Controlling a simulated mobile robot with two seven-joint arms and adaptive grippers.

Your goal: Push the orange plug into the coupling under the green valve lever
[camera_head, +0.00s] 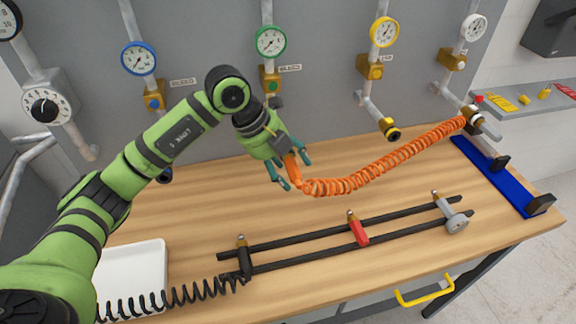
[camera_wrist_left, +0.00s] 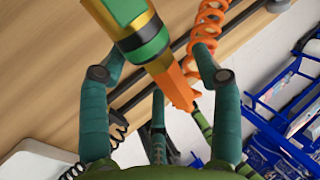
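The orange plug (camera_head: 293,170) is between the spread fingers of my left gripper (camera_head: 291,174). In the left wrist view the plug (camera_wrist_left: 175,87) lines up with and meets the green-banded brass coupling (camera_wrist_left: 140,32); how deep it sits I cannot tell. The teal fingers of the left gripper (camera_wrist_left: 158,60) stand apart on both sides, with gaps to the plug. The green-ringed gauge (camera_head: 271,41) and green-marked valve (camera_head: 271,84) are above my left gripper. My wrist mostly hides the coupling in the head view. My right gripper is not in view.
An orange coiled hose (camera_head: 385,165) runs right to a grey fitting (camera_head: 473,118). A black rail rack (camera_head: 300,245) with a red clamp (camera_head: 358,228) lies in front. A white tray (camera_head: 130,270) is at front left. A yellow-ringed coupling (camera_head: 390,130) is to the right.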

